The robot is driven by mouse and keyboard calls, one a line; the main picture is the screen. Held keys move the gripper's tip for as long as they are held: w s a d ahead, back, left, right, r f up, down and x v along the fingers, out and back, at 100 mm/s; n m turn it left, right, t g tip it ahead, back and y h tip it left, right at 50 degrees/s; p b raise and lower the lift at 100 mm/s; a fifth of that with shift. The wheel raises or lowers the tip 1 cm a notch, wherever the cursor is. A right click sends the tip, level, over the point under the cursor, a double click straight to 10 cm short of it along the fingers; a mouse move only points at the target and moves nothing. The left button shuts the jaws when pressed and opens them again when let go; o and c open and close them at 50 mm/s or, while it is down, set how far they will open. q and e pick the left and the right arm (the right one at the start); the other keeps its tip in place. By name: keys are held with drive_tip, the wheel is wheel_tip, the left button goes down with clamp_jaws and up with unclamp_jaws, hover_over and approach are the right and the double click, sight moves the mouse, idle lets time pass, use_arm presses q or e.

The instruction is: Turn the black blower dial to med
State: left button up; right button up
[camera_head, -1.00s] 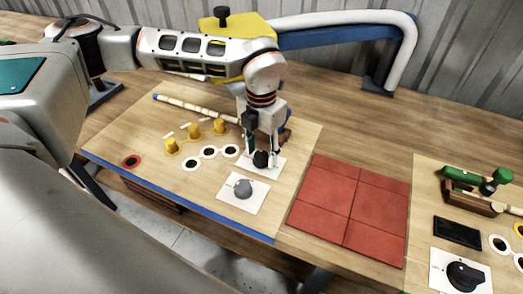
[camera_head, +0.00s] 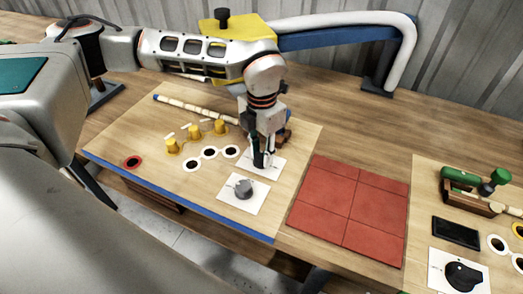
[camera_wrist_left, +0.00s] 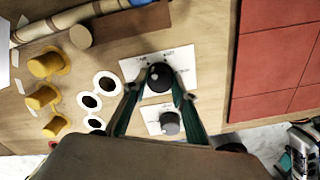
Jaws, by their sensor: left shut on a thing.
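The black dial (camera_wrist_left: 159,78) sits on a white plate (camera_wrist_left: 184,63) in the left wrist view. The plate bears small printed labels that are too small to read surely. My left gripper (camera_wrist_left: 155,85) points down over this plate, its two fingers shut on the black dial, one on each side. In the head view the left gripper (camera_head: 262,163) largely hides the dial on its white plate (camera_head: 274,166). A grey dial (camera_head: 243,188) on its own white plate (camera_head: 236,202) sits just in front; it also shows in the wrist view (camera_wrist_left: 169,123). My right gripper is not in view.
Yellow pegs (camera_head: 194,135), white rings (camera_head: 211,152) and a red ring (camera_head: 131,162) lie left of the gripper. A rattan pole (camera_head: 195,109) lies behind. Red tiles (camera_head: 350,208) lie to the right. Another black dial (camera_head: 463,275) is at the far right.

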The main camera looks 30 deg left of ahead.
sight(262, 156)
use_arm(q)
drive_tip(key=m+p, duration=0.1)
drive_tip(key=m, duration=0.4)
drive_tip(key=shift+r, duration=0.15)
drive_tip(key=shift+m+p, duration=0.75)
drive_tip(key=shift+m, duration=1.65)
drive_tip(key=o, duration=1.1)
wheel_tip(262, 156, up, 12)
